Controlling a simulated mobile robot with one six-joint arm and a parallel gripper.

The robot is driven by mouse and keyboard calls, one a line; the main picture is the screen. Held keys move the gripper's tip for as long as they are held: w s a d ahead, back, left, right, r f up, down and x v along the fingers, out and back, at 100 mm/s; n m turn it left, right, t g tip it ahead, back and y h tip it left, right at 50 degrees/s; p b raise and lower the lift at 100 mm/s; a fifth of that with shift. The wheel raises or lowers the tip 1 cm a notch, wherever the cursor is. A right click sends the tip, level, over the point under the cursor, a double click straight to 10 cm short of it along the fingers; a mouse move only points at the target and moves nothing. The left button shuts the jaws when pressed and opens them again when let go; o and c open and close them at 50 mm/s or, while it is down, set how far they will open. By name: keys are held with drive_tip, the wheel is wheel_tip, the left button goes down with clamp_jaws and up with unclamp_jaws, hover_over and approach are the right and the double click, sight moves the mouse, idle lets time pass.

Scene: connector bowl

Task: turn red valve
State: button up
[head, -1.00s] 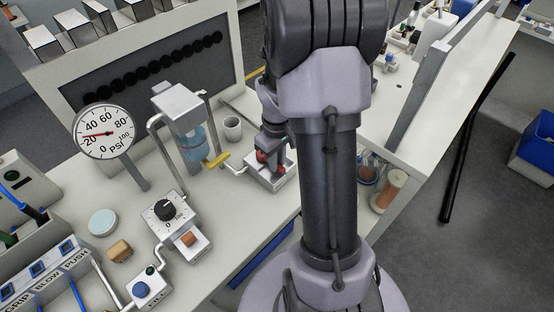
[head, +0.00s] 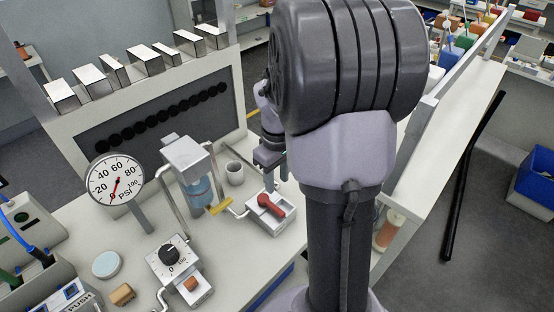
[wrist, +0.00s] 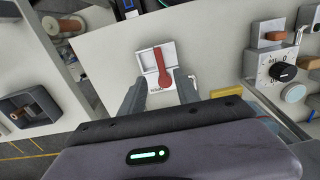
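The red valve handle (head: 270,204) lies across a small white block (head: 262,218) on the bench. My gripper (head: 270,180) is above and behind the valve in the head view, apart from the handle. Its two fingers (wrist: 158,98) are spread with nothing held, and the handle's lower end shows between them. The round PSI gauge (head: 115,180) has its red needle pointing near 0.
A black panel (head: 150,110) rises behind.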

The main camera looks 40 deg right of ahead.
wheel_tip(320, 180, up, 5)
drive_tip(key=shift+r+p, duration=0.1)
drive_tip(key=shift+p, duration=0.45)
drive_tip(key=s+a+r+m+t+y+b, duration=0.1)
drive_tip(key=s+a+m+t+b, duration=0.1)
drive_tip(key=a, duration=1)
drive_tip(key=s+a+m+t+y+b, duration=0.1)
drive_tip(key=s+a+m+t+b, duration=0.2)
drive_tip(key=s+a+b, duration=0.4)
drive_tip(key=s+a, duration=0.2)
drive_tip(key=a, duration=0.3)
drive_tip(key=shift+a+r+t, duration=0.35)
drive_tip(key=shift+r+t, duration=0.05)
drive_tip(key=shift+s, duration=0.1)
